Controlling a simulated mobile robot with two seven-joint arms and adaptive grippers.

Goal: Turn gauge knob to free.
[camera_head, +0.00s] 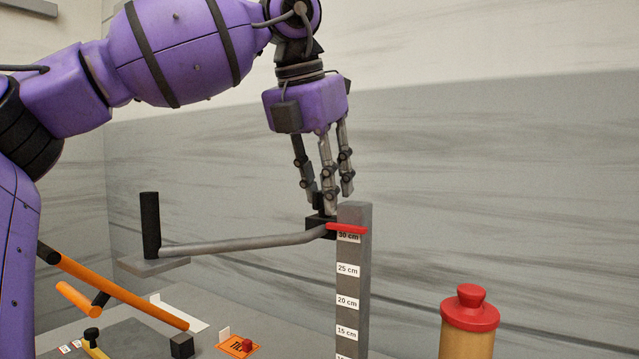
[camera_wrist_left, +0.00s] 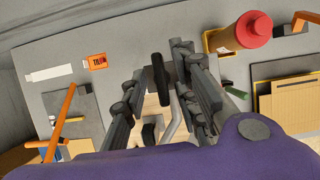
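The gauge is an upright grey post (camera_head: 354,290) with centimetre labels. Its red pointer (camera_head: 347,229) lies at the 30 cm label near the top. A small black block (camera_head: 321,222), possibly the knob, sits beside the post, joined to a bent grey rod (camera_head: 240,244) that ends in an upright black handle (camera_head: 150,225). My left gripper (camera_head: 330,205) points down just above the block, close to the post top; contact is unclear. In the left wrist view its fingers (camera_wrist_left: 160,100) are apart, with what looks like the black handle seen between them. My right gripper is not in view.
A tan cylinder with a red cap (camera_head: 469,310) stands at front right. The left wrist view shows a cardboard-coloured box (camera_wrist_left: 290,108) at right. Walls stand behind the gauge.

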